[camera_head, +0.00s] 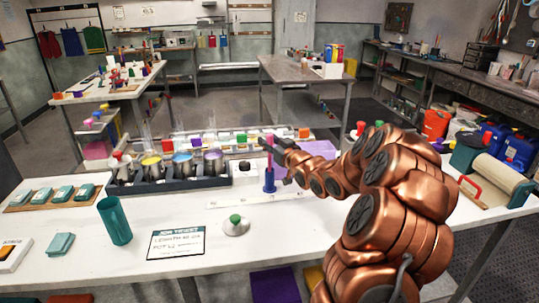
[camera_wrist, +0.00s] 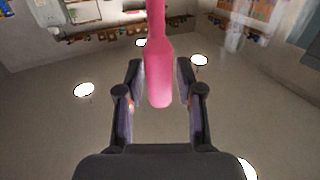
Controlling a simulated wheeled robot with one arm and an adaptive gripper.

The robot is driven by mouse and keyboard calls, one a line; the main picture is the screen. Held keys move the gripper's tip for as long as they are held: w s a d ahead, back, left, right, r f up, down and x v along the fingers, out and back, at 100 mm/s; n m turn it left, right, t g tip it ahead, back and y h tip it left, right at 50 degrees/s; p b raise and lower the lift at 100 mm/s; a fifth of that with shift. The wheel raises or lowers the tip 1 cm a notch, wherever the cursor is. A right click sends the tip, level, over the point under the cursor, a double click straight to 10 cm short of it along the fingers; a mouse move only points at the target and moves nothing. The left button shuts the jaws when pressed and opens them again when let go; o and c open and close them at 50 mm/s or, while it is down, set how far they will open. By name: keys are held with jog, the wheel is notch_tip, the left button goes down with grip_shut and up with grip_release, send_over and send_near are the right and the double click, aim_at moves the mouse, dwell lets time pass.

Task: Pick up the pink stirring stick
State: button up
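The pink stirring stick (camera_head: 269,141) stands upright, its lower end at a blue-purple holder (camera_head: 269,180) on the white table. In the wrist view the thick end of the pink stick (camera_wrist: 160,75) shows between my two fingers. My gripper (camera_head: 277,146) is at the stick's upper part, reaching in from the right. It also shows in the wrist view (camera_wrist: 158,78), open, with a visible gap on each side of the stick. I cannot tell exactly how deep the stick lies between the fingertips.
A dark rack (camera_head: 180,181) with several coloured pots stands left of the holder. A green-knobbed grey weight (camera_head: 236,226), a printed card (camera_head: 176,243) and a teal cup (camera_head: 115,221) are at the front. A purple box (camera_head: 314,150) lies behind my arm.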

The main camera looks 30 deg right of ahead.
grip_shut()
notch_tip(320, 180, up, 10)
jog(key=shift+r+b, duration=0.1)
jog(key=shift+b, duration=0.45)
dwell(0.3)
notch_tip(320, 180, up, 3)
jog(key=p, duration=0.3)
jog(key=shift+r+p, duration=0.1)
jog(key=shift+p, duration=0.3)
